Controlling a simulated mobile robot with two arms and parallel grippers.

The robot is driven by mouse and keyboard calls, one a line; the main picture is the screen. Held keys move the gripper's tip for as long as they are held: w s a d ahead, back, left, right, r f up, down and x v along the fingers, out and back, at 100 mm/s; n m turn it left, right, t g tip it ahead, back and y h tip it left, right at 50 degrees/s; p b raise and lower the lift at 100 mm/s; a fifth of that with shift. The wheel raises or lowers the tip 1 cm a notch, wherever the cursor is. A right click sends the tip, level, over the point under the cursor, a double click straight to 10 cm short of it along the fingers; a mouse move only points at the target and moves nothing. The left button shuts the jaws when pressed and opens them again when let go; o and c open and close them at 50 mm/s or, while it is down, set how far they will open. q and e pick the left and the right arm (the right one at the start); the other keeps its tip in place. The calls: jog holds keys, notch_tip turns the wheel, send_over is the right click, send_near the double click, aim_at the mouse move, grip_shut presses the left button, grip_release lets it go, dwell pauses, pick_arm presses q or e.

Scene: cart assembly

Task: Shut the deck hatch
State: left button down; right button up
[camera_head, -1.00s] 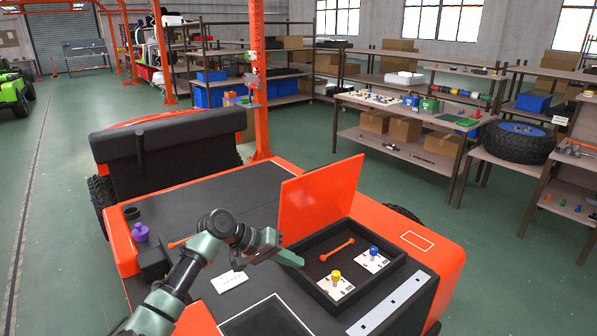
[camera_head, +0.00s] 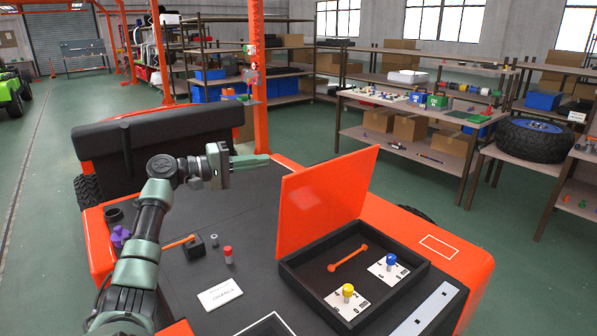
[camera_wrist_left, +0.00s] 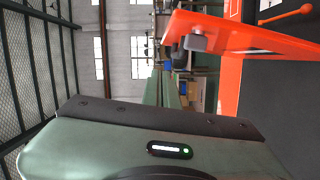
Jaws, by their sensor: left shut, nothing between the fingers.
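The deck hatch is an orange panel (camera_head: 328,203) standing open, nearly upright, along the left side of a black-rimmed compartment (camera_head: 300,268) in the cart deck. Inside lie an orange wrench-like bar (camera_head: 347,258), a yellow knob (camera_head: 347,291) and a blue knob (camera_head: 391,260) on white plates. My left gripper (camera_head: 262,160) is shut and empty, raised behind and left of the hatch, apart from it. In the left wrist view the hatch (camera_wrist_left: 245,38) shows at upper right, with a grey latch-like block on it. My right gripper is not in view.
On the deck left of the hatch are a white label card (camera_head: 220,294), a red-and-white cylinder (camera_head: 228,255), a small grey nut (camera_head: 214,240) and a black block with an orange handle (camera_head: 193,246). A black seat back (camera_head: 160,140) stands behind. The air over the compartment is clear.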

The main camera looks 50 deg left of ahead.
pick_arm(q)
jog(key=w+d+f+p, duration=0.1)
jog(key=w+d+p, duration=0.5)
jog(key=w, duration=0.3)
jog(key=shift+w+d+f, duration=0.25)
jog(key=shift+d+f, duration=0.1)
